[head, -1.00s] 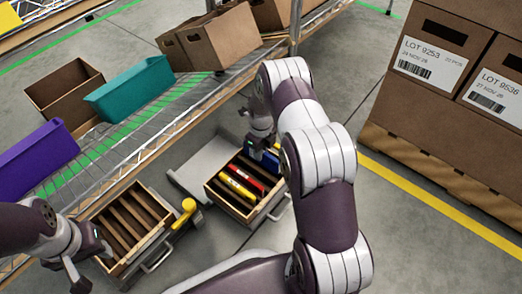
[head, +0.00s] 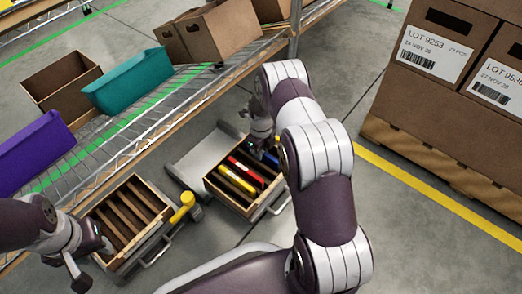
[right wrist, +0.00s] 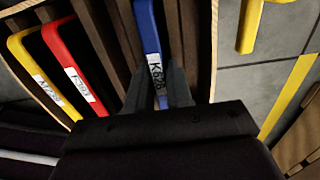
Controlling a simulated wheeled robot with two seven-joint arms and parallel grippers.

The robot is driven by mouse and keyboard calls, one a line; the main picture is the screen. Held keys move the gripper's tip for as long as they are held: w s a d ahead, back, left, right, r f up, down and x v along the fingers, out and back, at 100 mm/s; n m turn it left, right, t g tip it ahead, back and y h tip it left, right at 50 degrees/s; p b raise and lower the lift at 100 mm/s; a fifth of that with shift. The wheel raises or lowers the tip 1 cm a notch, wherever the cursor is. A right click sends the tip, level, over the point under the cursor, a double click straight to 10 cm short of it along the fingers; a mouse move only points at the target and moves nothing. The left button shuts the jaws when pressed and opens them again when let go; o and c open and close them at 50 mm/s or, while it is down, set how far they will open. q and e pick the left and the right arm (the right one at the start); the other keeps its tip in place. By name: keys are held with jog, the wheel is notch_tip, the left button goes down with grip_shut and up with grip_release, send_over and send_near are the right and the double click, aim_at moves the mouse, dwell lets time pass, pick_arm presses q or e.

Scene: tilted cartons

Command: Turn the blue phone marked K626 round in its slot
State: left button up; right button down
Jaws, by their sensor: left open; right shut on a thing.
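The blue phone (right wrist: 148,30) with the label K626 stands in a slot of the wooden slotted box (head: 222,196). My right gripper (right wrist: 157,88) is shut on its near end, with a finger on each side of the label. In the head view the blue phone (head: 271,158) shows only in part beside my right gripper (head: 262,143); my arm covers some of the box. A red phone (right wrist: 72,65) and a yellow phone (right wrist: 42,75) stand in slots to the left. My left gripper (head: 90,262) is open and empty beside a second slotted box.
The second slotted box (head: 104,213) shows empty slots, with a yellow-topped handle (head: 184,205) beside it. A wire shelf (head: 150,115) with bins runs behind. Large cartons (head: 440,100) stand on a pallet at the right. The floor before them is clear.

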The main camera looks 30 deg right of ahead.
jog(key=shift+f, duration=0.25)
dwell(0.7)
jog(key=c, duration=0.9)
grip_release()
jog(key=shift+c, duration=0.2)
notch_tip(320, 180, up, 13)
jog(key=p, duration=0.8)
jog(key=shift+f, duration=0.2)
notch_tip(320, 180, up, 7)
jog(key=p, duration=0.7)
